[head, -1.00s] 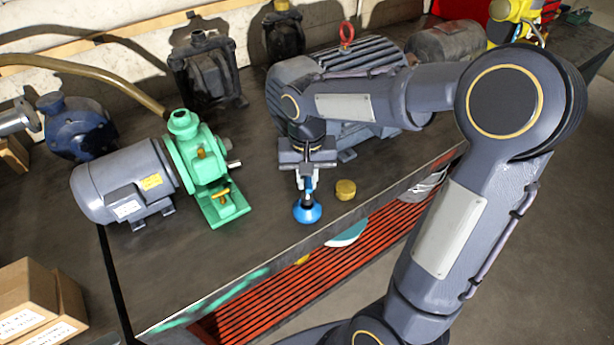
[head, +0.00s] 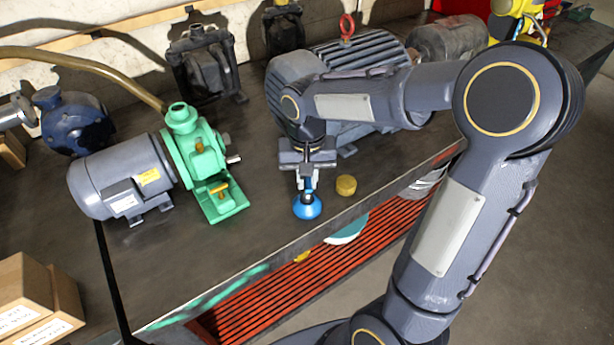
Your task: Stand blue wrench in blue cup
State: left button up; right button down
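A blue cup (head: 307,210) stands on the dark bench top near its front edge, with a dark opening on top. My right gripper (head: 306,187) points down directly above the cup, its fingertips at or just over the opening. A narrow blue piece (head: 316,183) shows at the fingers and could be the blue wrench, but it is too small to be sure. I cannot tell whether the fingers are shut on it or whether it touches the cup. My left gripper is not in view.
A green pump (head: 203,165) with a grey motor (head: 122,178) sits to the left. A large grey motor (head: 285,88) is behind my gripper. Bare bench lies between pump and cup.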

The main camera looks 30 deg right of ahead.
jog(key=shift+f+b, duration=0.75)
jog(key=shift+f, duration=0.2)
jog(key=c, duration=1.3)
grip_release()
jog(key=shift+r+p, duration=2.6)
jog(key=shift+r, duration=0.5)
jog(key=shift+r, duration=3.85)
